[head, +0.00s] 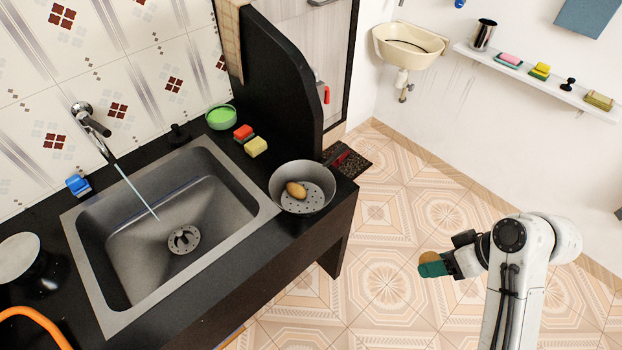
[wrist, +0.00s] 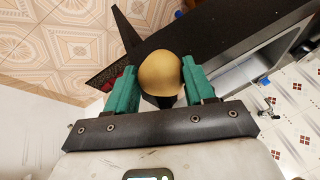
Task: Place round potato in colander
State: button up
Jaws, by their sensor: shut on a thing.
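My gripper (head: 426,266) has teal fingers and is shut on a round, tan potato (wrist: 160,76). In the wrist view the potato sits between the two fingers. In the head view only a little of this potato (head: 428,255) shows behind the near finger. The grey metal colander (head: 320,206) stands on the right end of the black counter, and one oblong potato (head: 296,189) lies inside on its perforated bottom. My gripper is right of the colander and apart from it, over the open floor.
A sink (head: 150,235) with running water is left of the colander. Sponges (head: 250,140) and a green bowl (head: 221,117) stand behind it. A tall black panel (head: 275,75) rises behind the colander. The tiled floor (head: 385,225) between counter and gripper is clear.

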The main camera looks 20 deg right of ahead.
aim_at(307, 204)
jog(key=i+j, duration=0.35)
jog(key=j, duration=0.15)
jog(key=i+j, duration=0.4)
jog(key=j, duration=0.1)
